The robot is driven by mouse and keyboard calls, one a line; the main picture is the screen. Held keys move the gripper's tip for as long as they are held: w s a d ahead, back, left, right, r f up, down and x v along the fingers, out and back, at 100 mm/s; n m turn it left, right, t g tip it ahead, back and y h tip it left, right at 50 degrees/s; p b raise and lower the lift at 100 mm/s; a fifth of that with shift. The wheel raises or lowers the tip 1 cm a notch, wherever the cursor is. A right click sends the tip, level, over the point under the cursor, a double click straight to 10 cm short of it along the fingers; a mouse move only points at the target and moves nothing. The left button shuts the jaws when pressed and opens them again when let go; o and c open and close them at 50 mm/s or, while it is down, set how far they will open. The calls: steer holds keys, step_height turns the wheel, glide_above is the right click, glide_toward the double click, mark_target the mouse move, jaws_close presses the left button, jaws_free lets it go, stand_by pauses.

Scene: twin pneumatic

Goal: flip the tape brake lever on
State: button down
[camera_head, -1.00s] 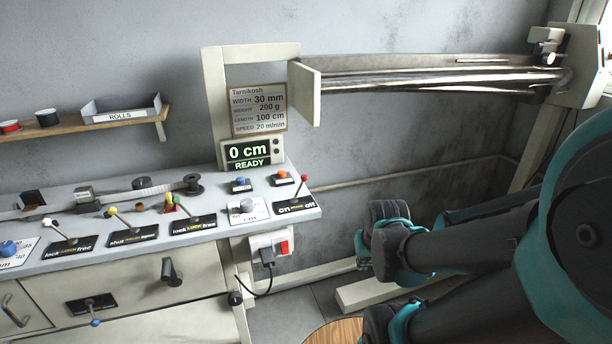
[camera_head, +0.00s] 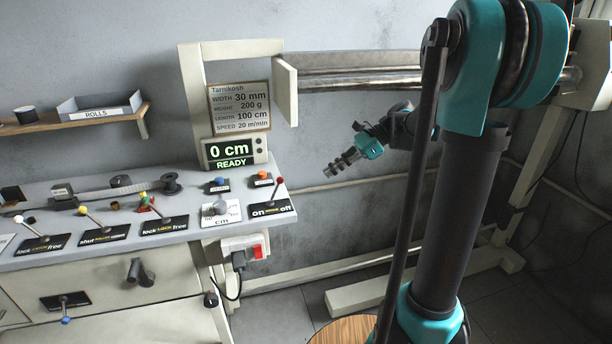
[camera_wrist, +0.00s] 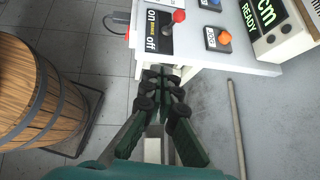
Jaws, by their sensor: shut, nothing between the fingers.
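The red-knobbed lever (camera_head: 279,180) stands on a black plate (camera_head: 285,205) marked "on" and "off" at the right end of the grey bench. My gripper (camera_head: 331,171) is shut and empty, in the air to the right of the lever. In the wrist view its fingertips (camera_wrist: 160,71) appear near the bench's end, apart from the lever.
An orange button (camera_head: 263,176), a blue button (camera_head: 219,182) and a grey knob (camera_head: 221,208) are close to the lever. Several other levers line the bench to the left. The display (camera_head: 232,152) reads "0 cm READY". A wooden barrel (camera_wrist: 35,105) stands below.

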steer(key=shift+w+d+r+m+y, duration=0.2)
steer(key=shift+w+d+r+m, duration=0.1)
steer(key=shift+w+r, duration=0.2)
steer(key=shift+w+d+r+m+y, duration=0.2)
steer(key=shift+w+r+m, duration=0.1)
steer(key=shift+w+r, duration=0.15)
glide_toward(277, 188)
step_height(277, 188, down, 3)
steer(key=d, duration=0.2)
steer(key=a, duration=0.5)
steer(key=shift+w+r, duration=0.2)
steer(key=shift+r, duration=0.15)
steer(key=shift+s+a+r+h, duration=0.1)
steer(key=shift+a+r+h, duration=0.15)
steer(key=shift+h, duration=0.15)
